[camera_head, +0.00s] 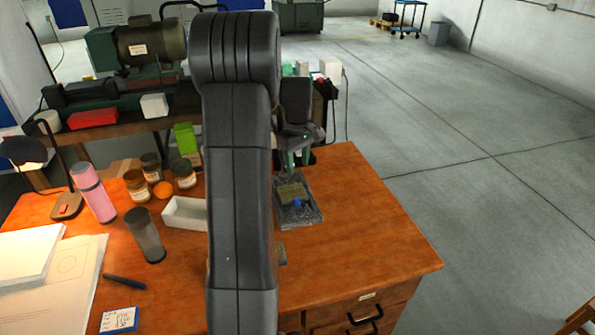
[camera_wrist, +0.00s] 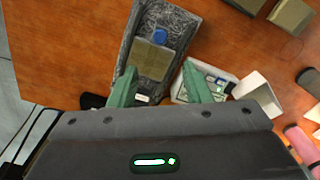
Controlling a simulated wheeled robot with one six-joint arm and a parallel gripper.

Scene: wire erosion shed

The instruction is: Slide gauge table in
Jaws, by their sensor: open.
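The gauge stand has a speckled grey stone base (camera_head: 312,217) on the right part of the wooden desk. A flat olive-brown table plate (camera_head: 291,192) with a blue knob (camera_head: 297,202) sits on it. In the wrist view, the plate (camera_wrist: 151,60) lies on the base (camera_wrist: 183,24), with the blue knob (camera_wrist: 160,36) at its upper edge. My gripper (camera_head: 292,157) is open and empty, its green fingers pointing down near the stand. In the wrist view, the gripper (camera_wrist: 160,86) has its fingertips around the plate's lower end; contact cannot be told.
A white tray (camera_head: 185,215) is left of my arm, which hides the desk's middle. Jars (camera_head: 150,167), a grey tumbler (camera_head: 146,236), a pink bottle (camera_head: 93,193) and a lamp (camera_head: 66,206) stand farther left. The desk right of the stand is clear.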

